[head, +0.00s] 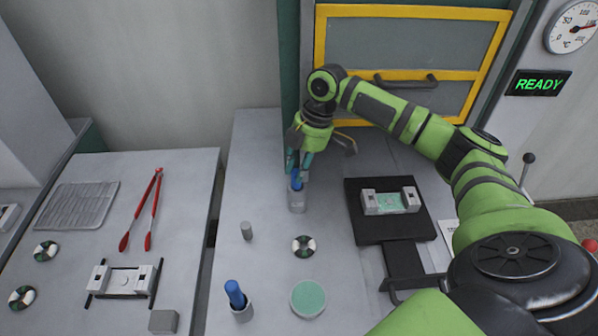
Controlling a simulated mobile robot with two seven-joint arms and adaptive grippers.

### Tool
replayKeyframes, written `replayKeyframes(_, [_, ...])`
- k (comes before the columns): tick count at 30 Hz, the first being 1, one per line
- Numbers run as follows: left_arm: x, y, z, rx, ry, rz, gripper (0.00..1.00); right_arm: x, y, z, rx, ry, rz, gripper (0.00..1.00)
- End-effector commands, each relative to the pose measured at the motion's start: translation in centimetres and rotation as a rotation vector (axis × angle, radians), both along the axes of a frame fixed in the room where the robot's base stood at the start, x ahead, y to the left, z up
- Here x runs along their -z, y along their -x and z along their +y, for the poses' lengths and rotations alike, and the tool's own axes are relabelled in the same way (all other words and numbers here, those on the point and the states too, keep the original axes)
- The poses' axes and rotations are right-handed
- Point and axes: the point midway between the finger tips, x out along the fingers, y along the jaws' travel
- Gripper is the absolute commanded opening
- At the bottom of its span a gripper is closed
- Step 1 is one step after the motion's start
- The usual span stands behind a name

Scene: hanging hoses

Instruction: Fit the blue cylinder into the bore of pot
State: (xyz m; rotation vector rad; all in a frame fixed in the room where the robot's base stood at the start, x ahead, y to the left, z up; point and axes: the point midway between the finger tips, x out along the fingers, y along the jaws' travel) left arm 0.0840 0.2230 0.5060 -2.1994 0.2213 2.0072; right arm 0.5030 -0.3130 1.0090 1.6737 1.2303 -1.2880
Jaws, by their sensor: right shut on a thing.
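My right gripper (301,163) points down near the middle of the picture and is shut on a blue cylinder (297,183). Only a small part of this cylinder shows between and below the fingers. A small grey pot (297,202) stands on the grey table directly beneath it. The cylinder's lower end meets the pot's top in the picture; I cannot tell how deep it sits in the bore. My left gripper is not in view.
A small grey cylinder (247,231), a black-and-white disc (303,246) and a green round pad (308,299) are on the middle table. A black plate (408,231) with a fixture (391,201) lies right. Red tongs (141,212) lie left. A yellow-framed door (345,63) stands behind.

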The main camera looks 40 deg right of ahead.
Motion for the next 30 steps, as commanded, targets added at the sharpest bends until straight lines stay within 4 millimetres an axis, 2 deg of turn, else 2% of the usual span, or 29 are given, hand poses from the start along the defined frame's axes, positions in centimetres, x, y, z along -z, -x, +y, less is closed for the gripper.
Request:
replayKeyframes(1, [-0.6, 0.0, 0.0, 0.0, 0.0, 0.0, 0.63, 0.7, 0.2, -0.1, 0.001, 0.001, 0.006, 0.02])
replayKeyframes(6, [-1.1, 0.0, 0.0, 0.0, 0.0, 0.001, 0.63, 2.7, 0.1, 0.0, 0.001, 0.0, 0.004, 0.02])
replayKeyframes(17, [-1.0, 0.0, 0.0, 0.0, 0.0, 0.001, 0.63, 3.1, 0.1, 0.0, 0.001, 0.0, 0.001, 0.02])
replayKeyframes(18, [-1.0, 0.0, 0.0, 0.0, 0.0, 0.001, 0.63, 3.1, 0.1, 0.0, 0.0, 0.0, 0.001, 0.41])
replayKeyframes(19, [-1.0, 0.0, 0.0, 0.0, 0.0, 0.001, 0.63, 3.1, 0.1, 0.0, 0.0, 0.0, 0.001, 0.49])
replayKeyframes(30, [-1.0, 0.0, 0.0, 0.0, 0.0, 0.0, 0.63, 2.9, 0.1, -0.1, 0.001, 0.001, 0.001, 0.49])
